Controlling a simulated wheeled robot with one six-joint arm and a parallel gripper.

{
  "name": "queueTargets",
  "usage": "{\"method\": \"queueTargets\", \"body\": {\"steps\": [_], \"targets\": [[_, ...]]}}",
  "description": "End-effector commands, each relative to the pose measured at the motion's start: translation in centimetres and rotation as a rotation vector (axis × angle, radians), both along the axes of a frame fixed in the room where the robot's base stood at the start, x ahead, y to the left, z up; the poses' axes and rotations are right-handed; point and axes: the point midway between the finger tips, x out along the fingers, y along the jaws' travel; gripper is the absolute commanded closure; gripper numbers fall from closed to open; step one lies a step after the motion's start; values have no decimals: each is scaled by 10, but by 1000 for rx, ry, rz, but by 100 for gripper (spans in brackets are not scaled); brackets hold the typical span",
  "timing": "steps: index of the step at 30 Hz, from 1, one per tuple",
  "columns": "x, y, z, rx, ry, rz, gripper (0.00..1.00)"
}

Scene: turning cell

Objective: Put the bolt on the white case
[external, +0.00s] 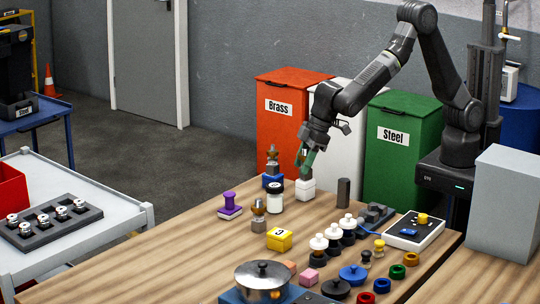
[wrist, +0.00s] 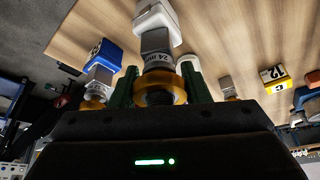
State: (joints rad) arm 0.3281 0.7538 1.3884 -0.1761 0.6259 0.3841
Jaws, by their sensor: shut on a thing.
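My gripper (external: 304,163) has green fingers, shut on the bolt (external: 306,175). In the wrist view my gripper (wrist: 158,90) has the bolt between its fingers; the bolt (wrist: 155,42) shows a grey square-looking end, a "24 mm" band and a yellow ring. The white case (external: 306,189) stands near the table's back edge, directly below the bolt. It also shows in the wrist view, the white case (wrist: 157,16) being at the top. The bolt's grey end appears to meet the case's top; I cannot tell whether its weight rests there. The fingers hide part of the bolt.
A blue case (external: 273,181) with a similar bolt stands close on the left. A white jar (external: 275,198) with a dark lid stands in front. Another bolt (external: 258,213), a purple piece (external: 230,207) and a dark cylinder (external: 343,191) stand nearby. The table's left front is clear.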

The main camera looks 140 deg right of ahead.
Motion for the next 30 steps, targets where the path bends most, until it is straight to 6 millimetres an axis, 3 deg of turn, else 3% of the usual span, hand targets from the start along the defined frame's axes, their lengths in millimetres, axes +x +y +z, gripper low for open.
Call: {"method": "queueTargets", "body": {"steps": [3, 4, 6, 7, 20, 30], "targets": [[0, 0, -4, -1, -2, 0, 95], [0, 0, -3, 0, 0, 0, 52], [0, 0, -2, 0, 0, 0, 38], [0, 0, -2, 0, 0, 0, 36], [-2, 1, 7, -1, -2, 0, 36], [-21, 15, 64, -2, -4, 1, 36]]}}
